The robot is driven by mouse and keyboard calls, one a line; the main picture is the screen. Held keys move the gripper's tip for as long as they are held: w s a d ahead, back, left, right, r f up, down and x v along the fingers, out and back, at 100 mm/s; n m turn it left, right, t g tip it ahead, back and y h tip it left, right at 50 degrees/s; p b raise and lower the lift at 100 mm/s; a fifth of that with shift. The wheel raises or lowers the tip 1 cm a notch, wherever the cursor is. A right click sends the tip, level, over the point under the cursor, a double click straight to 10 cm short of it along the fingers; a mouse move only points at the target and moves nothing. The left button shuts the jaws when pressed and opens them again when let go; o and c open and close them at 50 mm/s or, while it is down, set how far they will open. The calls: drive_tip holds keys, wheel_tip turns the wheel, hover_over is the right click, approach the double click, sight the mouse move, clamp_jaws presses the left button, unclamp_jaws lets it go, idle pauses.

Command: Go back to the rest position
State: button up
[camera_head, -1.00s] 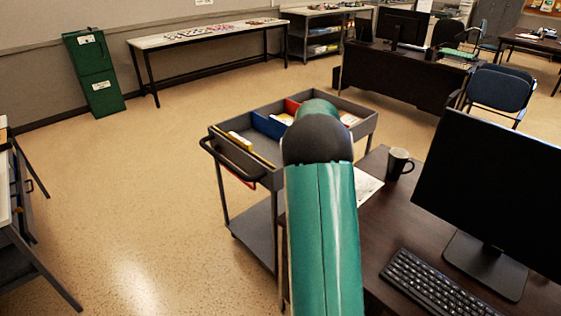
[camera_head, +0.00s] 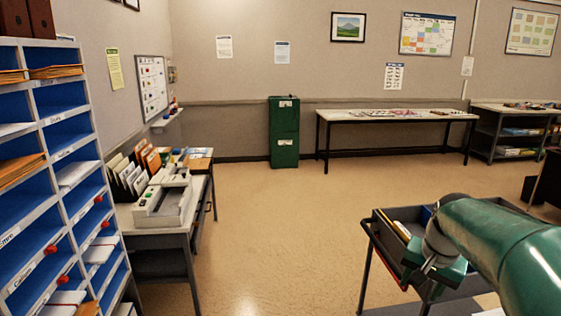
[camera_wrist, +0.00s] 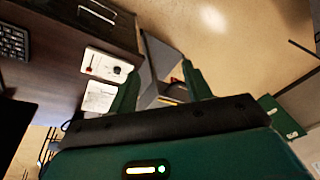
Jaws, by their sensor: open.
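My arm enters from the right in the head view, and my gripper (camera_head: 428,268) is at the near side of the grey cart (camera_head: 370,238), over or beside its top tray. The arm hides part of the tray. In the wrist view, the two green fingers of my gripper (camera_wrist: 160,78) stand well apart with nothing held between them. The cart's grey frame (camera_wrist: 158,52) shows beyond and between the fingers. I cannot tell whether the gripper touches the cart.
A blue pigeonhole shelf (camera_head: 52,208) stands close on the left. Beside it is a side table (camera_head: 188,240) with a pale machine (camera_head: 163,205). A green cabinet (camera_head: 284,135) and a long table (camera_head: 395,117) line the back wall. The middle floor (camera_head: 275,225) is clear.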

drive_tip(key=s+a+n+t, duration=0.2)
drive_tip(key=s+a+n, duration=0.5)
drive_tip(key=s+a, duration=0.9)
drive_tip(key=shift+a+r+n+t, duration=0.2)
drive_tip(key=shift+r+n+t, duration=0.1)
drive_tip(key=shift+n+t, duration=0.1)
